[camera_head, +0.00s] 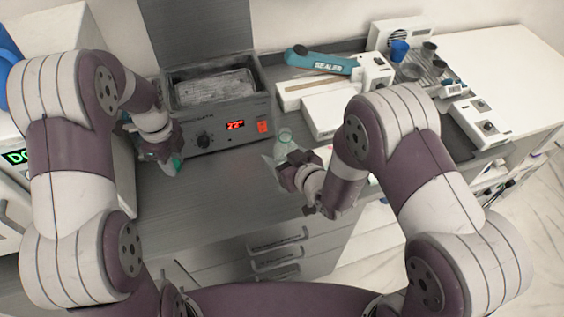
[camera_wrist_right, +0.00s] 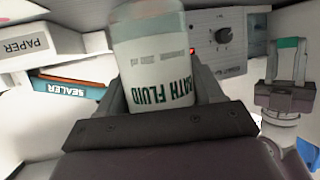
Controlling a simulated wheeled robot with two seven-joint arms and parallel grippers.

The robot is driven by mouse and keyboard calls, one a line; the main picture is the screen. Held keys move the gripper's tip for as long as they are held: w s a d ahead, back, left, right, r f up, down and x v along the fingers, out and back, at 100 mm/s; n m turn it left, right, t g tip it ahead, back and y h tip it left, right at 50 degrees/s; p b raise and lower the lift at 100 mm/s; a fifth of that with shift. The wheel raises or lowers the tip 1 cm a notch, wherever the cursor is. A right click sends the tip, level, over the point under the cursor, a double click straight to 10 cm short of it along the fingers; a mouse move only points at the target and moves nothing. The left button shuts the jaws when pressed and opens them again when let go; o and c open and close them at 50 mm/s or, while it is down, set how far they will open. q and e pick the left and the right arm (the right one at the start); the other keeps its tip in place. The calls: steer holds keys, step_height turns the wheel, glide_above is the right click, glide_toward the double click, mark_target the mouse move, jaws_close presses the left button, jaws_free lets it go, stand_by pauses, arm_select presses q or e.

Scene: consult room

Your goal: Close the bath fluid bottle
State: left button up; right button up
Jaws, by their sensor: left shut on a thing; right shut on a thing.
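The bath fluid bottle (camera_head: 284,139) is pale and translucent. My right gripper (camera_head: 281,163) is shut on it above the counter in the head view. The right wrist view shows the bottle (camera_wrist_right: 155,65) between the fingers, its BATH FLUID label upside down in the picture; one end is cut off by the frame edge. My left gripper (camera_head: 172,158) is shut on a small green cap (camera_head: 177,162), in front of the bath's left side and apart from the bottle. The right wrist view shows this cap (camera_wrist_right: 288,43) between the left gripper's fingertips (camera_wrist_right: 287,60).
A water bath (camera_head: 204,138) with a red display stands at the back of the counter (camera_head: 222,200). A teal sealer (camera_head: 322,63), white boxes (camera_head: 325,118) and a rack with a blue cup (camera_head: 399,50) stand to its right. The counter's front middle is clear.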

steer(key=d+r, duration=0.6)
steer(key=d, duration=0.5)
steer(key=shift+s+d+r+b, duration=0.25)
steer(key=shift+s+r+b, duration=0.1)
steer(key=shift+s, duration=0.1)
stand_by(1.1)
steer(key=shift+o, duration=1.3)
steer(key=c, duration=0.7)
steer(key=shift+o, duration=0.2)
